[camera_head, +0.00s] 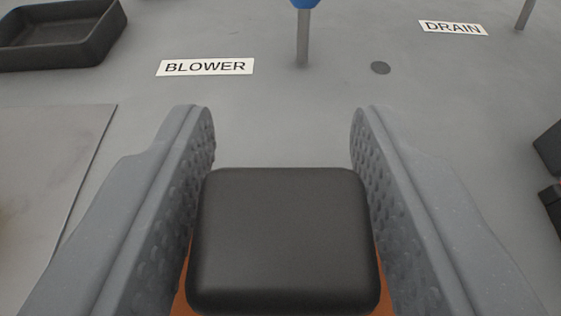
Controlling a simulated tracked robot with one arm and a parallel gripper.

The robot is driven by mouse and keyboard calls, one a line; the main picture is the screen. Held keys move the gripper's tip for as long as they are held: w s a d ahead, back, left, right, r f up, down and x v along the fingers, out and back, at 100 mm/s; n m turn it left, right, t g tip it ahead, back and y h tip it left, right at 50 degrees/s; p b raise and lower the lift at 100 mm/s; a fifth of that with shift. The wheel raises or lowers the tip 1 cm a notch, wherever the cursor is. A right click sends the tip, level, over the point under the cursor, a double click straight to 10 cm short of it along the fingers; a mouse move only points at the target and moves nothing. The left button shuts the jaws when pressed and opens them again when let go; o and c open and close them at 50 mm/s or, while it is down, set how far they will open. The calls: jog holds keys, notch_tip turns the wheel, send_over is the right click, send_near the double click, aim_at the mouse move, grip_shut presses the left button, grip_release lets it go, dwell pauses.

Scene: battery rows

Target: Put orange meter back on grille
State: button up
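The orange meter (284,240) is at the bottom centre, between the fingers of my gripper (282,150). It shows a black rounded block on its near face, with orange edges low at both sides. The two grey textured fingers lie close along its left and right sides, and my gripper appears shut on it. The rest of the meter is hidden under the black block. I see nothing that I can make out as the grille.
A grey surface carries a BLOWER label (205,67) and a DRAIN label (453,28). A post with a blue top (303,38) stands ahead. A black tray (60,48) is at far left, a flat plate (45,180) at left, dark objects (550,150) at the right edge.

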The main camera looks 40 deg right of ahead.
jog(key=shift+o, duration=0.8)
jog(key=shift+a+r, duration=0.1)
jog(key=p+v, duration=0.2)
jog(key=v, duration=1)
jog(key=shift+r, duration=0.1)
